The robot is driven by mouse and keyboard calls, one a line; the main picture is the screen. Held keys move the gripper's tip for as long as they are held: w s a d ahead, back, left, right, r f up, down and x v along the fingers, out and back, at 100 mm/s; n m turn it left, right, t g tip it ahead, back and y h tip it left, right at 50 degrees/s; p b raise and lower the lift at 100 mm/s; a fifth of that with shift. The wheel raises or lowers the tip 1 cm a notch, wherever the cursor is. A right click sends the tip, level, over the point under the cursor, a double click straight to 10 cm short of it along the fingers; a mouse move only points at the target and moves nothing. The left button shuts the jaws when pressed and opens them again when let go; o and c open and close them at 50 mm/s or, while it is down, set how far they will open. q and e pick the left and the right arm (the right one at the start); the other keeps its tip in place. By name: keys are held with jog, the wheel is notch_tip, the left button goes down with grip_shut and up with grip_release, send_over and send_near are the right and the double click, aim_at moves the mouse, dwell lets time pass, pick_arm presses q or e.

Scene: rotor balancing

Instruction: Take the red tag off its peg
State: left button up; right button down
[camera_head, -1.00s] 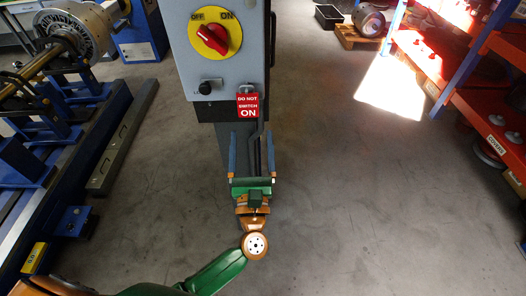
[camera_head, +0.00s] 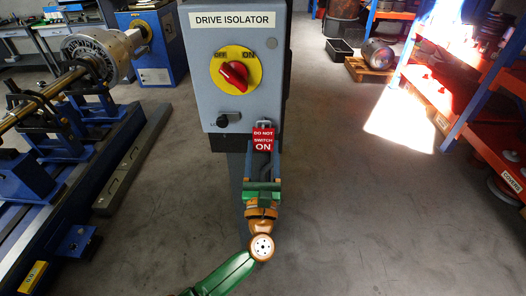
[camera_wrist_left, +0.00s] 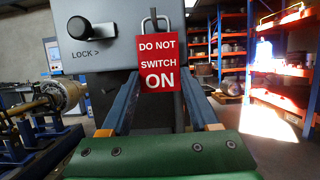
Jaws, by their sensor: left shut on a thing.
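The red tag (camera_head: 263,140), reading "DO NOT SWITCH ON", is upright at the lower right of the grey drive isolator box (camera_head: 200,75). My left gripper (camera_head: 263,149) is shut on the tag's side edges from below. In the left wrist view, the tag (camera_wrist_left: 160,62) stands between the two blue fingers, in front of the box's lower edge. My right gripper is not in view.
A red switch on a yellow disc (camera_head: 235,70) and a black lock knob (camera_head: 228,120) are on the box face. A blue machine with a shaft (camera_head: 45,95) stands at left. Orange shelves (camera_head: 490,120) are at right. The floor between is clear.

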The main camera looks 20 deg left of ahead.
pick_arm(q)
jog(key=shift+r+p, duration=0.45)
jog(key=shift+r, duration=0.25)
jog(key=shift+c, duration=1.1)
jog(key=shift+s, duration=0.3)
jog(key=s+d, duration=0.2)
jog(key=s, duration=0.4)
jog(key=shift+s+p, duration=0.15)
jog(key=shift+p, duration=0.25)
